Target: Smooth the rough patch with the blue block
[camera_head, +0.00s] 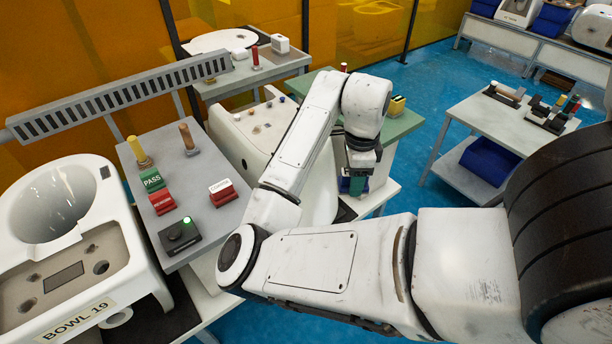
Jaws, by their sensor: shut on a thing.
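My gripper (360,166) points down at the right side of the middle white toilet (247,138), beside the green-topped table. It is shut on the blue block (356,187), of which only a small blue and green part shows below the jaws. My arm hides much of this toilet, and I cannot tell whether the block touches it. No rough patch can be made out there for certain. A dark grey rectangular patch (64,278) lies on the white toilet marked BOWL 19 (113,262) at the left.
A grey stand (215,165) holds a green PASS stamp (152,180), red blocks (222,192) and a black box with a green light (180,234). The green-topped table (404,124) stands behind my gripper. A grey cart (510,130) stands right, with open blue floor between.

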